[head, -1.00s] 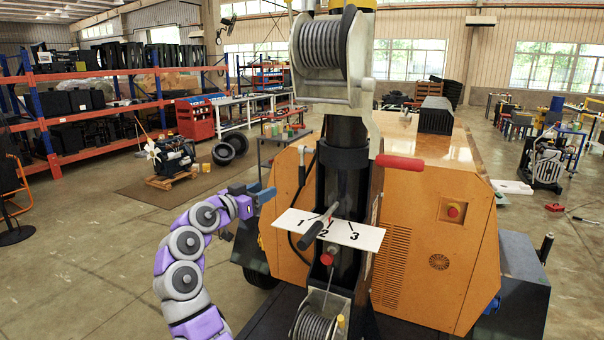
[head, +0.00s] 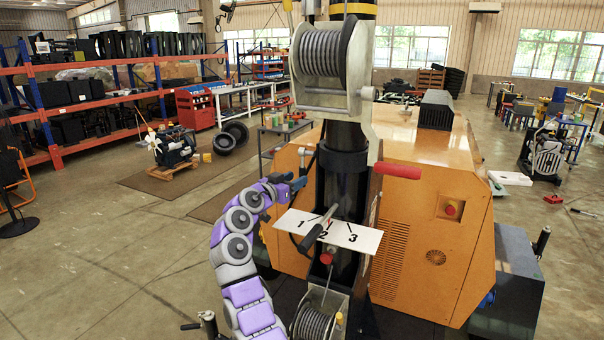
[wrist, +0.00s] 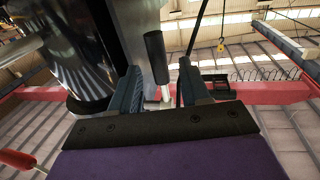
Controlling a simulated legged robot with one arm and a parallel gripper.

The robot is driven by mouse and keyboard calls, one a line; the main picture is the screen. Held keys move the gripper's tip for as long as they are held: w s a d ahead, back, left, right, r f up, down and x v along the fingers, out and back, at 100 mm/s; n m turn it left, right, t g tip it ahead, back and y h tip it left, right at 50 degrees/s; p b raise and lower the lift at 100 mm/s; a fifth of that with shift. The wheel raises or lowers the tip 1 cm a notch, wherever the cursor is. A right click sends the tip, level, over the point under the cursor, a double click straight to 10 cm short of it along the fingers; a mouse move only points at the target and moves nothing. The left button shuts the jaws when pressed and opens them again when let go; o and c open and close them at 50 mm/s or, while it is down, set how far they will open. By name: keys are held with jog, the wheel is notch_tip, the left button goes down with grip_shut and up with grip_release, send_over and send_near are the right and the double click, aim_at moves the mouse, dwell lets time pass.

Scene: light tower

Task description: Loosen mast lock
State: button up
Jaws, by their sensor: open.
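The mast (head: 343,185) stands upright in front of me. A small upright handle (head: 303,156) on its left side may be the mast lock; its label is not readable. In the wrist view, a black grip (wrist: 155,57) on a silver stem shows in the gap between my fingers; contact cannot be told. My gripper (head: 295,184) is left of the mast, just below that handle. It is open and empty, with both fingers also seen in the wrist view (wrist: 158,66). A black-handled lever (head: 311,236) points at me over a white plate (head: 365,238) marked 1, 2, 3.
A red handle (head: 397,171) sticks out right of the mast. A cable winch (head: 322,55) is above and another (head: 314,325) is below. A red knob (head: 327,258) sits under the plate. The orange housing (head: 435,225) stands behind. Open floor lies to the left.

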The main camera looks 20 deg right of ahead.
aim_at(302, 174)
jog(key=x, duration=0.3)
jog(key=shift+w+d, duration=0.2)
jog(key=shift+d, duration=0.05)
jog(key=shift+w+d+f, duration=0.1)
jog(key=shift+w+d, duration=0.1)
jog(key=shift+d, duration=0.15)
grip_shut()
dwell(0.4)
